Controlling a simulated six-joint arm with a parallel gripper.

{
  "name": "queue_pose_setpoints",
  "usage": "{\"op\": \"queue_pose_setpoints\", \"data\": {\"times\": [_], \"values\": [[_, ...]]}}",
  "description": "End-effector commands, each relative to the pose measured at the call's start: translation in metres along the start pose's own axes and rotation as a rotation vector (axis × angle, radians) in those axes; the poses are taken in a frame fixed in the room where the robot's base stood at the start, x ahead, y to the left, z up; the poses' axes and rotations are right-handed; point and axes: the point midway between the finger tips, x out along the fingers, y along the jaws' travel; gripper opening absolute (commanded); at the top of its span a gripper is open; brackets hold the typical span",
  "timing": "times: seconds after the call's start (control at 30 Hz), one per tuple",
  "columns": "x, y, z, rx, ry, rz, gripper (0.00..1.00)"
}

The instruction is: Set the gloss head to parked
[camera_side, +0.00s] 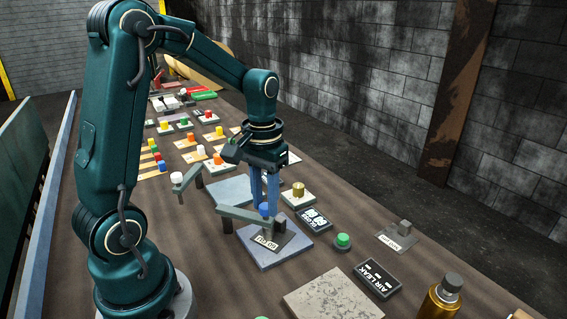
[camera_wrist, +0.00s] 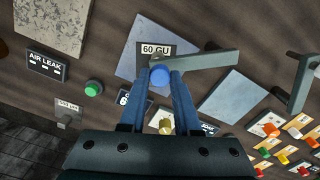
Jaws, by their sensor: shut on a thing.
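A grey swing arm (camera_side: 243,213) with a blue knob (camera_side: 263,209) appears to be the gloss head. It reaches over a blue-grey plate (camera_side: 262,258) with a "60 GU" label (camera_side: 266,242). In the wrist view the knob (camera_wrist: 159,75) is just below that label (camera_wrist: 156,49), and the arm (camera_wrist: 210,60) runs off to the right. My gripper (camera_side: 264,203) points down with its blue fingers shut on the knob. A second bare blue-grey plate (camera_wrist: 232,97) lies beside the first. I see no parked label.
Another grey arm (camera_side: 190,178) with a white knob (camera_side: 177,177) stands to the left. A brass knob (camera_side: 298,189), a green button (camera_side: 342,239), an "AIR LEAK" panel (camera_side: 377,278) and a speckled slab (camera_side: 333,296) lie around. A gold bottle (camera_side: 440,300) stands at front right.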

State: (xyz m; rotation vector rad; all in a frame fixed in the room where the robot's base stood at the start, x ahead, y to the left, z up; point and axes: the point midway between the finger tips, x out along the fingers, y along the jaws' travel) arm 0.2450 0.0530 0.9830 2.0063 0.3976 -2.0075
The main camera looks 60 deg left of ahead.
Motion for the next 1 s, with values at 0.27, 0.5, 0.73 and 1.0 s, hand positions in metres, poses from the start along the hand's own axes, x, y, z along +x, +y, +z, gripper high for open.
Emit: {"op": "queue_pose_setpoints", "data": {"times": [0.27, 0.5, 0.73, 1.0], "values": [[-0.001, 0.002, 0.006, 0.061, 0.002, 0.001, 0.0], [-0.002, 0.003, 0.021, 0.223, 0.004, 0.001, 0.0], [-0.001, 0.001, 0.041, 0.437, 0.004, 0.0, 0.0], [-0.001, -0.006, 0.063, 0.692, 0.006, 0.0, 0.0]]}}
